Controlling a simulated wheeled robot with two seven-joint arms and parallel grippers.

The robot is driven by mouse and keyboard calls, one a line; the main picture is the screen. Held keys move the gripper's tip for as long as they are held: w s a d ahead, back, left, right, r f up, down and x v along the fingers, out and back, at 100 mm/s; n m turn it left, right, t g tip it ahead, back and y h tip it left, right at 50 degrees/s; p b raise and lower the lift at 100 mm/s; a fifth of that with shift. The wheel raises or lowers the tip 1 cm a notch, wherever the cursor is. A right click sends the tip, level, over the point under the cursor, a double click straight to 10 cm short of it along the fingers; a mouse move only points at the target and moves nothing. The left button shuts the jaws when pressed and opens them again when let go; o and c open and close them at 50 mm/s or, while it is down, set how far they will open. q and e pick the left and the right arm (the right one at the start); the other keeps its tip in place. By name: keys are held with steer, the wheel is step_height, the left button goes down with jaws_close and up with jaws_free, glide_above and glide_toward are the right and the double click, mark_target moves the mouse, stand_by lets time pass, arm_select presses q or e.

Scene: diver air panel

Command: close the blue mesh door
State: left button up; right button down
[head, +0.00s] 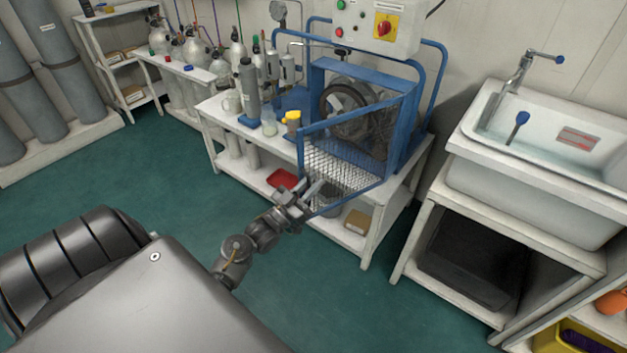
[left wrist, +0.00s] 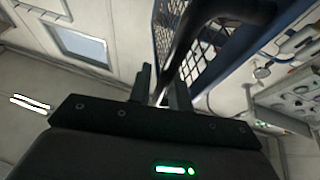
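The blue mesh door (head: 345,165) stands open, swung out from the blue frame around the round dark machine (head: 352,108). Its free edge is on the left, towards my arm. My left gripper (head: 312,190) is at the lower part of that free edge. In the left wrist view, the two fingers of the left gripper (left wrist: 159,88) are apart, with a gap between them. The door's mesh (left wrist: 197,62) and a dark curved handle bar (left wrist: 205,25) are just beyond the fingers. I cannot tell whether the fingers touch the bar. My right gripper is not in view.
The machine stands on a white bench (head: 225,125) with bottles and a yellow-topped container (head: 292,122). A control box (head: 375,25) is above. A white sink (head: 540,165) stands to the right. Green floor (head: 330,290) is clear in front of the bench.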

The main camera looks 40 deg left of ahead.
arm_select(q)
steer(key=shift+w+r, duration=0.15)
steer(key=shift+w, duration=0.2)
steer(key=shift+c, duration=0.3)
jaws_close()
steer(key=shift+a, duration=0.1)
